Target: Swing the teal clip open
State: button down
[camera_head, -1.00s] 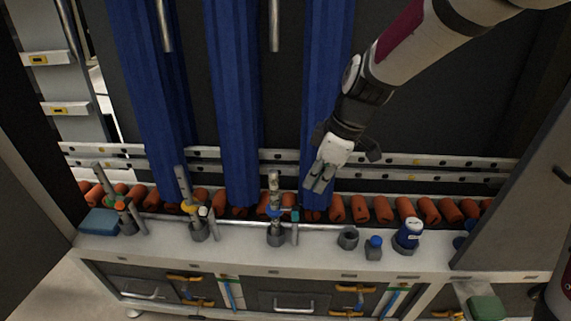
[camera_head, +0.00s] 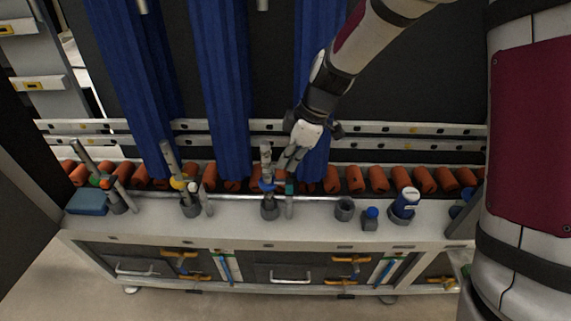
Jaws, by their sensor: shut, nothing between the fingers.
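The teal clip (camera_head: 289,187) is a small piece on the right side of the third clamp stand from the left, at the top of a short grey post. Beside it on the same stand is a blue collar (camera_head: 267,186) around the upright grey rod. My gripper (camera_head: 286,165) is shut and empty. It points down just above the clip and right of the rod's top. I cannot tell from this view whether its fingertips touch the stand, or whether the clip is open or closed.
Two similar stands stand to the left, one with a yellow collar (camera_head: 178,183). A grey cup (camera_head: 344,209), a blue-capped bottle (camera_head: 370,218) and a blue-and-white container (camera_head: 405,203) stand to the right on the bench (camera_head: 320,233). Orange rollers (camera_head: 378,180) and blue curtains (camera_head: 222,90) are behind.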

aim_at(291, 190)
jog(key=x, duration=0.8)
jog(key=shift+s+d+n+g+b, duration=0.2)
jog(key=shift+d+n+g+b, duration=0.1)
jog(key=shift+n+b, duration=0.55)
jog(key=d+n, duration=0.1)
jog(key=n, duration=0.1)
jog(key=n+g+b, duration=0.1)
jog(key=n, duration=0.1)
jog(key=d+n+g+h, duration=0.1)
jog(key=n, duration=0.2)
jog(key=shift+s+d, duration=0.3)
jog(key=shift+s, duration=0.2)
jog(key=shift+s+d, duration=0.5)
jog(key=shift+d, duration=0.1)
jog(key=shift+p, duration=0.3)
